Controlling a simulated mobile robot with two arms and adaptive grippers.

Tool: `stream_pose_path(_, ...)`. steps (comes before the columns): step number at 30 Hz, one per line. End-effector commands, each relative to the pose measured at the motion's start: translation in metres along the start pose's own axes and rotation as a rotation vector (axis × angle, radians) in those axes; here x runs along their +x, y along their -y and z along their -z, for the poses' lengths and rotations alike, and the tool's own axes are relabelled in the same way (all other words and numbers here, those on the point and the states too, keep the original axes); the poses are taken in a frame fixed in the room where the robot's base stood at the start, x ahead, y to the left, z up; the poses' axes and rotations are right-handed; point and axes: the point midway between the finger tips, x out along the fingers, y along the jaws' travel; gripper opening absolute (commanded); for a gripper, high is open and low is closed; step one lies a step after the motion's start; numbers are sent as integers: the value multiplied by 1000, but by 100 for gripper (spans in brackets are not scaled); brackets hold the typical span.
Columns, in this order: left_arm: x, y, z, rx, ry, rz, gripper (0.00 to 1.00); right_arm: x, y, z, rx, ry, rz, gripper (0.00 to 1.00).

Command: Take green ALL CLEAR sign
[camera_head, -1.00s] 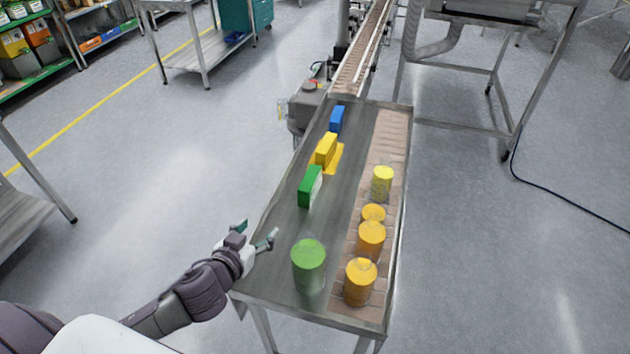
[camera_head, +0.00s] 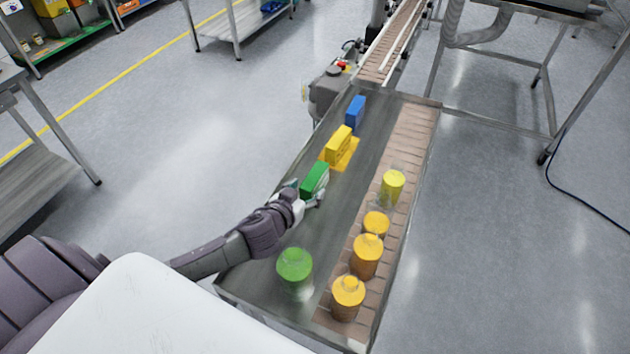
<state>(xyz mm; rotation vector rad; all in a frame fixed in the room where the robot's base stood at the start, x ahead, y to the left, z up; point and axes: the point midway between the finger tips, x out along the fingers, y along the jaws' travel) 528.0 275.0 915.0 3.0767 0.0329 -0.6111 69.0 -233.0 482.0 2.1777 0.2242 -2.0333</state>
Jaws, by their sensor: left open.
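The green sign (camera_head: 315,178) stands upright on the left side of the metal table, in front of the yellow sign. My left gripper (camera_head: 308,196) is at its near lower end, with its open fingers on either side of the sign's base. The fingers are small in the picture and partly hidden by the sign, so contact cannot be told. The sign's lettering cannot be read from here. My right gripper is not in view.
A yellow sign (camera_head: 338,145) on a yellow patch and a blue block (camera_head: 355,112) stand behind the green sign. A green-filled jar (camera_head: 295,270) stands near the front edge. Several jars with yellow or orange contents, such as one (camera_head: 367,256), line the brick-patterned conveyor strip (camera_head: 408,150).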

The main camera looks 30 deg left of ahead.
Motion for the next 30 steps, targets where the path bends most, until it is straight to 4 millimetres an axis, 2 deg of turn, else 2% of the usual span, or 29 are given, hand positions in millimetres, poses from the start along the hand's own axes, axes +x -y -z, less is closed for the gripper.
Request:
stream_pose_path(3,9,0,1,1,-1,0,67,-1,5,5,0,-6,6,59)
stream_pose_path(9,27,2,1,1,0,1,67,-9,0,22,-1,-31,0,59)
stream_pose_path(15,54,3,-2,0,-1,1,67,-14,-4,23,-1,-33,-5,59)
stream_pose_path(25,61,3,-4,0,1,-2,67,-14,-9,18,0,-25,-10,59)
stream_pose_path(26,61,3,-4,0,1,-2,63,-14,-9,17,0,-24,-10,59)
stream_pose_path(30,61,3,-4,0,1,-1,40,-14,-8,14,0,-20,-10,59)
